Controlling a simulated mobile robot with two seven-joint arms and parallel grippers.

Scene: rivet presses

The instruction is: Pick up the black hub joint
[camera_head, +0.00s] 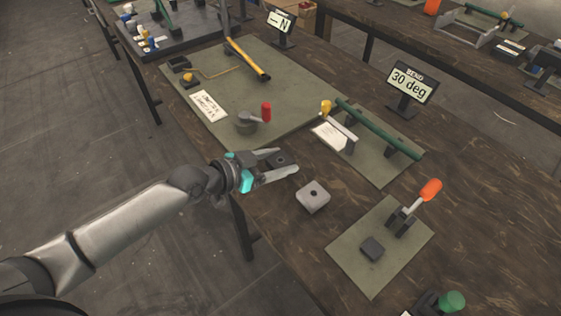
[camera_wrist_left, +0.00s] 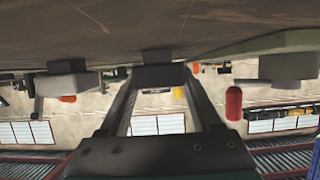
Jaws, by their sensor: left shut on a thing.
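The black hub joint (camera_head: 280,160) is a small dark block with a hole in its top. It sits between the fingers of my left gripper (camera_head: 287,161), over the near edge of the table. In the left wrist view the hub joint (camera_wrist_left: 160,76) spans the gap between the two fingertips, and the gripper (camera_wrist_left: 162,88) is shut on it. The table surface lies across the top of that view, close to the block; I cannot tell whether they touch. My right gripper is not in view.
A grey block with a hole (camera_head: 313,196) lies right of the gripper. A toggle clamp with an orange handle (camera_head: 430,190) and a dark square block (camera_head: 372,248) stand on a mat (camera_head: 345,250). A red-handled device (camera_head: 266,112) stands behind the gripper. A "30 deg" sign (camera_head: 409,85) stands farther back.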

